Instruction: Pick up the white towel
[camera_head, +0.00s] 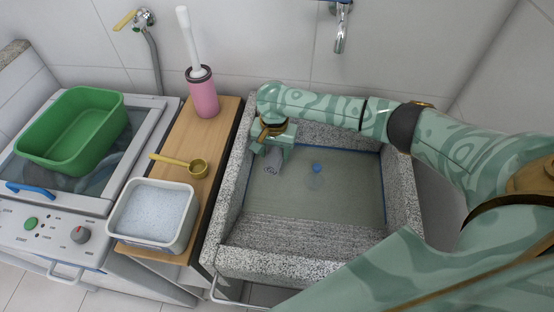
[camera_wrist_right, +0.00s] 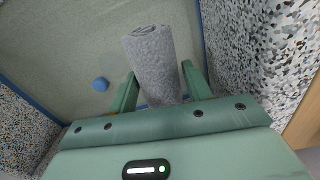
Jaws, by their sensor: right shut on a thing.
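The white towel (camera_wrist_right: 152,58) is a rolled, greyish-white cylinder in the right wrist view. It sits between the two fingers of my right gripper (camera_wrist_right: 159,82), which is shut on it. I cannot tell whether the towel touches the sink floor. My left gripper is not in view.
A blue round thing (camera_head: 316,168) lies in the sink basin. Left of the sink, a wooden shelf (camera_head: 218,135) holds a pink brush holder (camera_head: 203,97), a brass scoop (camera_head: 197,168) and a white tub of powder (camera_head: 150,212). A green basin (camera_head: 72,135) sits on the washing machine (camera_head: 95,222).

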